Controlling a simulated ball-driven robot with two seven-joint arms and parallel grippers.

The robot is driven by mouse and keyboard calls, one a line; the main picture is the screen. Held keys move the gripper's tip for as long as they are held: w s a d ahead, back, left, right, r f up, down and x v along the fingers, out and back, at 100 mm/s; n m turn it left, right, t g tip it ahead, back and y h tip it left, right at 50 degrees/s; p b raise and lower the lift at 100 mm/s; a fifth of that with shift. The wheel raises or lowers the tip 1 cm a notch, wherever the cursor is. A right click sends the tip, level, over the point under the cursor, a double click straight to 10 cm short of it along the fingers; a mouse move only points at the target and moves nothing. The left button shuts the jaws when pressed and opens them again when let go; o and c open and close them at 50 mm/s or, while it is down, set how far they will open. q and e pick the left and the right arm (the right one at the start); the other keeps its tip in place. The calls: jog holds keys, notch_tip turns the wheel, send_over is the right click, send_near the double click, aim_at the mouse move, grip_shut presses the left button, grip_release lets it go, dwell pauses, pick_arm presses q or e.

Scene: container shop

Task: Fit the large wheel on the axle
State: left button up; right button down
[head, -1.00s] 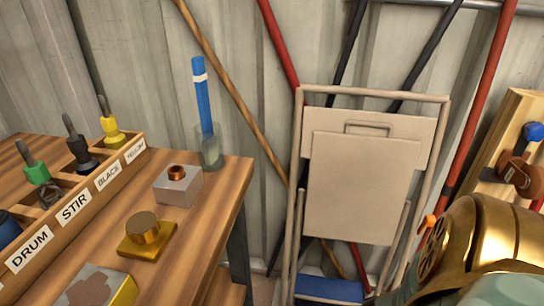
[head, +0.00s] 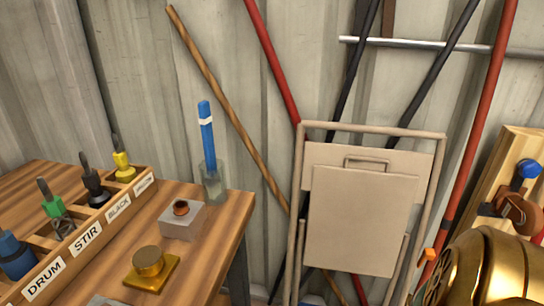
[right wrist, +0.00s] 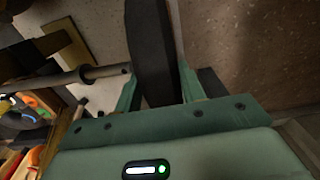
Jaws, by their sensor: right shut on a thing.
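My right gripper (right wrist: 158,88) shows in the right wrist view, with its green fingers shut on a dark, thick disc seen nearly edge-on, which looks like the large wheel (right wrist: 150,45). The wheel stands up between the fingers and runs out of the top of the picture. A grey metal rod (right wrist: 50,80), which looks like the axle, comes in from the left and ends close to the left finger. I cannot tell whether it touches the finger or the wheel. The head view shows neither wheel, axle nor gripper. My left gripper is in no view.
In the head view a wooden bench (head: 215,250) at left bears a labelled tool rack (head: 75,247), a glass with a blue stick (head: 207,135), a grey block (head: 182,222) and a brass piece (head: 150,268). A folded cart (head: 360,220) and poles lean on the wall.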

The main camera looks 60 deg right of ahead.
dwell(0.3)
